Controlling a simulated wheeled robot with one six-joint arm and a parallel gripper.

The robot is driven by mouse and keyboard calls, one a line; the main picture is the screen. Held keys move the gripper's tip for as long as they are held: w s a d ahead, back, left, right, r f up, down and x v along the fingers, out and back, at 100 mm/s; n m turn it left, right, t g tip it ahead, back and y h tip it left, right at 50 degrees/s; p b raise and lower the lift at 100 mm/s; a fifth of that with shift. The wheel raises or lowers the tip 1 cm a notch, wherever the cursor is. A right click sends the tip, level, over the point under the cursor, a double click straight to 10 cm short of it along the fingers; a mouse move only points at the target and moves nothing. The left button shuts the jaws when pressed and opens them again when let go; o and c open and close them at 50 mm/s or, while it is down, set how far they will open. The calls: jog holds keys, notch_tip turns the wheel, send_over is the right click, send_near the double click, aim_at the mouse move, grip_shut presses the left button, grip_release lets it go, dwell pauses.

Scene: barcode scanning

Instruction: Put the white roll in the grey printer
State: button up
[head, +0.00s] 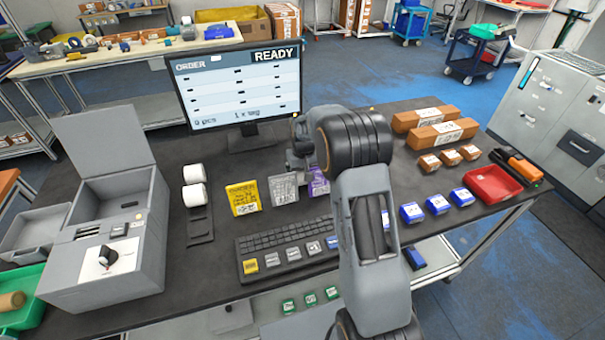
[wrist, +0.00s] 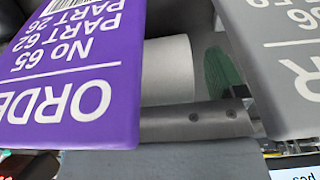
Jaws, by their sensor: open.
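Two white rolls stand one behind the other on a dark holder left of centre in the head view, a rear roll (head: 193,173) and a front roll (head: 195,194). The grey printer (head: 100,262) is at the left with its lid (head: 97,150) raised and its compartment open. My gripper (head: 300,155) is open, right of the rolls and close to the purple card (head: 318,183); my arm partly hides it. In the wrist view, a white cylinder (wrist: 168,68) shows between the purple card and a grey card; I cannot tell whether it is a roll.
A yellow card (head: 243,198) and a grey card (head: 284,190) stand between the rolls and my gripper. The monitor (head: 235,90) is behind them and the keyboard (head: 285,240) in front. Boxes and a red tray (head: 492,185) are at the right.

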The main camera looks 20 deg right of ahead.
jog(key=shift+f, duration=0.7)
jog(key=c, duration=1.2)
jog(key=shift+o, duration=0.2)
jog(key=shift+r, duration=0.15)
